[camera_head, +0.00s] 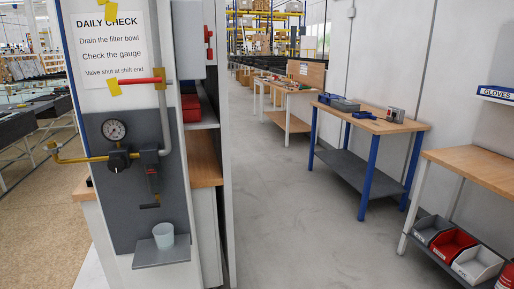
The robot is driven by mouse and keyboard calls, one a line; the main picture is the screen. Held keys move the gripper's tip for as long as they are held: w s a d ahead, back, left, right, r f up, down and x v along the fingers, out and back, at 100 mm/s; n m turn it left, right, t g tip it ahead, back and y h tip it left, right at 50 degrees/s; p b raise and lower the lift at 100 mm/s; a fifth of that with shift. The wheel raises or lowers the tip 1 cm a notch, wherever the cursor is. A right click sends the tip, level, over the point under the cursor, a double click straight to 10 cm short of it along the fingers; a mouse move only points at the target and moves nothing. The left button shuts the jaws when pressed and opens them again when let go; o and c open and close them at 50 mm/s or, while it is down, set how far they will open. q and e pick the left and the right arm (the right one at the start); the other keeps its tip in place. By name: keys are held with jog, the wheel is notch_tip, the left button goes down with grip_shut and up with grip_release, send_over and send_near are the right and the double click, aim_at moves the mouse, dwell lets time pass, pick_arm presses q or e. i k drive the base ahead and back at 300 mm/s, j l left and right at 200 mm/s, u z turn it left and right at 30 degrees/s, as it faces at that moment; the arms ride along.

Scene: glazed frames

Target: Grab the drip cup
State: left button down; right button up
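The drip cup (164,236) is a small pale blue-white cup. It stands upright on a small grey shelf (176,253) low on the dark grey panel at left. Above it on the panel are a round pressure gauge (114,130), a black regulator (118,158) and a black filter unit (151,165) with a lever under it. There is a gap between that lever and the cup. Neither of my grippers shows in the head view.
A "DAILY CHECK" sign (105,42) hangs above the panel. A yellow pipe (80,158) sticks out to the left. A blue-legged workbench (368,118) and a wooden table (480,163) stand at right. The grey floor (290,220) between is clear.

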aim_at(163, 233)
jog(key=i+l+u, duration=0.25)
jog(key=i+l, duration=0.15)
jog(key=i+l+u, duration=0.2)
jog(key=l, duration=0.4)
jog(key=i, duration=0.1)
